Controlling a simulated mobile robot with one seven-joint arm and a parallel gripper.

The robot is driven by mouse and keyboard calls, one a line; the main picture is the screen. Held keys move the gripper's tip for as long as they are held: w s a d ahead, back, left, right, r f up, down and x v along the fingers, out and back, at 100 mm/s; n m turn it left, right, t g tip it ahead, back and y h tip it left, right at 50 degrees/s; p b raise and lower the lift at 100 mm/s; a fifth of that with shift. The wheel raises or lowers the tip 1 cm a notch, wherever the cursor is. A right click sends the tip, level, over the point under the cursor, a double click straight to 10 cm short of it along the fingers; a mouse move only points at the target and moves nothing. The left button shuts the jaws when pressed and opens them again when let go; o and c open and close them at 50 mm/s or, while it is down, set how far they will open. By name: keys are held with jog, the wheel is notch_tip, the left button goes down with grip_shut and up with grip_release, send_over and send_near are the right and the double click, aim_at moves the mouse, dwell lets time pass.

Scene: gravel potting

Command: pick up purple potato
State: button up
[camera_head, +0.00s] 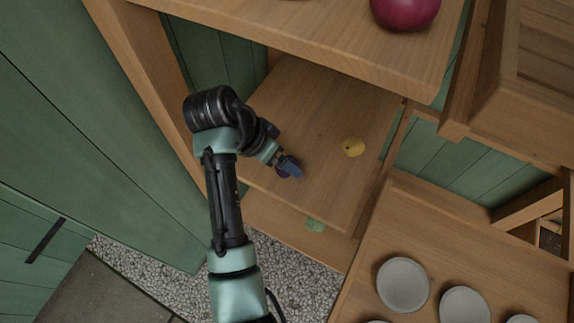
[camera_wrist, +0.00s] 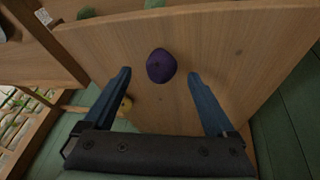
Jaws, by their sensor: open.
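The purple potato (camera_wrist: 161,66) lies on a wooden shelf (camera_wrist: 225,50) in the wrist view, ahead of and between the spread blue fingers. My gripper (camera_wrist: 161,75) is open, with a finger on each side of the potato and nothing held. In the head view my gripper (camera_head: 291,165) is over the shelf, and the purple potato (camera_head: 283,173) shows only partly beside the fingers. I cannot tell whether the fingers touch it.
A higher shelf (camera_head: 330,40) with a magenta round item (camera_head: 406,12) overhangs the back. Several grey round dishes (camera_head: 403,285) stand on a lower wooden surface. Green walls flank the shelf.

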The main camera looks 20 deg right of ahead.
jog(key=x, duration=0.2)
jog(key=shift+d+f, duration=0.2)
jog(key=shift+f, duration=0.15)
grip_shut()
jog(key=shift+w+r, duration=0.1)
jog(key=shift+r, duration=0.05)
